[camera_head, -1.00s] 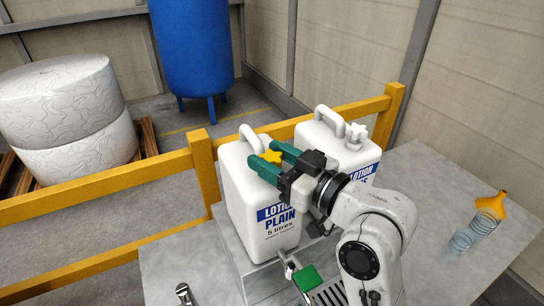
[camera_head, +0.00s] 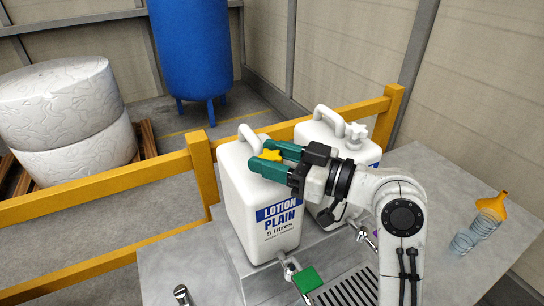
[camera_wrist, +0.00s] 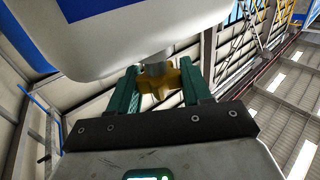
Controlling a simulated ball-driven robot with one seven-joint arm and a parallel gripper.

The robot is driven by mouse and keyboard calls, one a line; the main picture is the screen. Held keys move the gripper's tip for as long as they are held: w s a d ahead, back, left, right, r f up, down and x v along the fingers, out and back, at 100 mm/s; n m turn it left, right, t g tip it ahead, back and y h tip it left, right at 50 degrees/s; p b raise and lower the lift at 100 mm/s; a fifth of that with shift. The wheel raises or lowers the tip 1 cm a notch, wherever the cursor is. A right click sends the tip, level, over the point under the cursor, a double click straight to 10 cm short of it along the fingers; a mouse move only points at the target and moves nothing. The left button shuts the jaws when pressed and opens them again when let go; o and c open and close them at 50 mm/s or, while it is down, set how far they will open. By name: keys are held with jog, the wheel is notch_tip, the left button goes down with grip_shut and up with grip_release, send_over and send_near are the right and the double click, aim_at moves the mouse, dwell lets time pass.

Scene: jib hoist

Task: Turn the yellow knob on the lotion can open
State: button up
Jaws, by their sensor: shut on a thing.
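The lotion can (camera_head: 262,205) is a white jug labelled "LOTION PLAIN 5 litres", standing upright on a grey raised block. Its yellow star-shaped knob (camera_head: 271,155) is on top, beside the can's handle. My gripper (camera_head: 267,160) reaches in from the right, its green fingers on either side of the knob. In the wrist view, the yellow knob (camera_wrist: 158,80) sits between the two green fingers (camera_wrist: 160,92), and the white can (camera_wrist: 130,35) shows at the top. The gripper is shut on the knob. Part of the knob is hidden by the fingers.
A second white lotion can (camera_head: 325,136) with a white knob (camera_head: 356,132) stands close on the right, behind my arm. A yellow rail (camera_head: 110,182) runs behind.

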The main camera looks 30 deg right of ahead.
jog(key=o, duration=1)
jog(key=shift+c, duration=0.2)
jog(key=p+v, duration=0.1)
jog(key=v, duration=0.9)
jog(key=shift+s+d, duration=0.25)
jog(key=shift+f, duration=0.1)
